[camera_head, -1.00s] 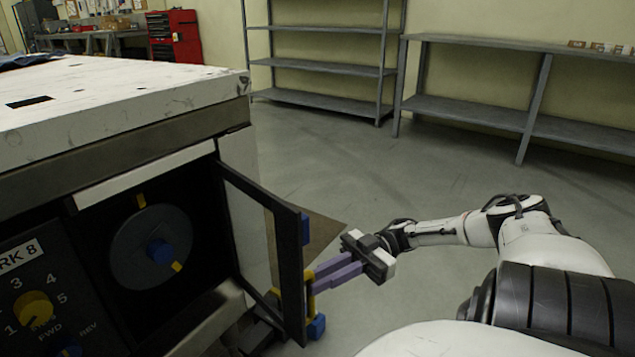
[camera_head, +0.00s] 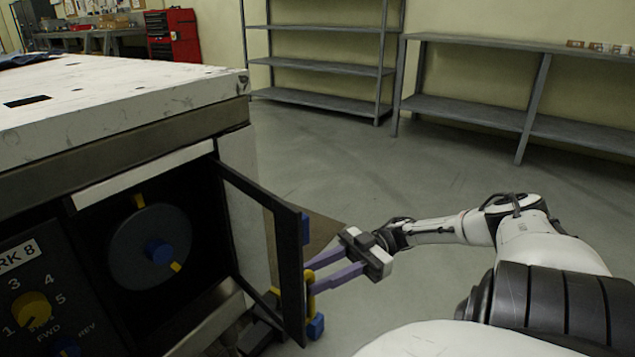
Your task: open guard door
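The guard door (camera_head: 293,262), a black frame with a clear pane, stands swung out from the right side of the dark chamber opening. A yellow handle (camera_head: 310,283) and blue blocks (camera_head: 316,326) sit on its outer edge. My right gripper (camera_head: 311,278) reaches in from the right. Its two purple fingers are spread apart, with their tips beside the yellow handle. Whether they touch the handle is unclear. Inside the chamber, a dark round turret plate (camera_head: 150,248) with a blue hub and yellow marks shows uncovered. My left gripper is out of view.
The control panel (camera_head: 45,300) with a yellow knob is at the lower left. The machine's worn white top (camera_head: 120,100) is above the chamber. Grey shelves (camera_head: 325,65) and a grey bench (camera_head: 480,110) stand at the back. Open floor lies between.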

